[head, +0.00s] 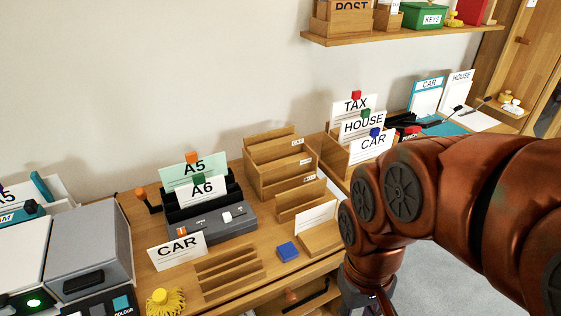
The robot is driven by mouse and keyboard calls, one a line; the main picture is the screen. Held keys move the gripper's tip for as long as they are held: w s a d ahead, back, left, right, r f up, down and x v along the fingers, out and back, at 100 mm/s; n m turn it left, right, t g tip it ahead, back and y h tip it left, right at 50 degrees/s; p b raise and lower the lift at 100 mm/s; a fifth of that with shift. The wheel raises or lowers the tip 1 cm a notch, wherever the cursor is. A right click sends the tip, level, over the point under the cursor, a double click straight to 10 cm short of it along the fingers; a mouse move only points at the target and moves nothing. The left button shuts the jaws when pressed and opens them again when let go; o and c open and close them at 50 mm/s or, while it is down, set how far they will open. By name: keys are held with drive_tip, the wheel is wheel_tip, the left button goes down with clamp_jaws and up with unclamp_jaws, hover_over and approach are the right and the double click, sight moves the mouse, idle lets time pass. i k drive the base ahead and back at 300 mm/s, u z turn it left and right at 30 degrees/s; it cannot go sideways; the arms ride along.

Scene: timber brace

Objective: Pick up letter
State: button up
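I cannot tell for sure which paper is the letter. A white card marked CAR (178,252) with an orange tab stands upright at the front left of the desk. A plain white sheet (315,222) leans in a small wooden holder (322,243) right of a blue block. Cards marked TAX (354,104), HOUSE (363,124) and CAR (372,146) stand in a wooden sorter behind my arm. My gripper (373,303) is low at the bottom edge, right of the desk front, mostly cut off. Its fingers do not show clearly.
A dark A5/A6 tray unit (212,222) stands behind the slotted wooden rack (229,272). A three-step wooden organiser (281,165) stands at the wall. A grey machine (88,252) fills the left. A drawer (306,300) below the desk edge appears open. A shelf (400,32) hangs above.

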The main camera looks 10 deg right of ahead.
sight(181, 250)
drive_tip(key=k, duration=1.3)
drive_tip(key=u, duration=0.65)
drive_tip(key=i, duration=0.75)
drive_tip(key=u, duration=0.95)
drive_tip(key=i, duration=0.5)
drive_tip(key=u, duration=0.1)
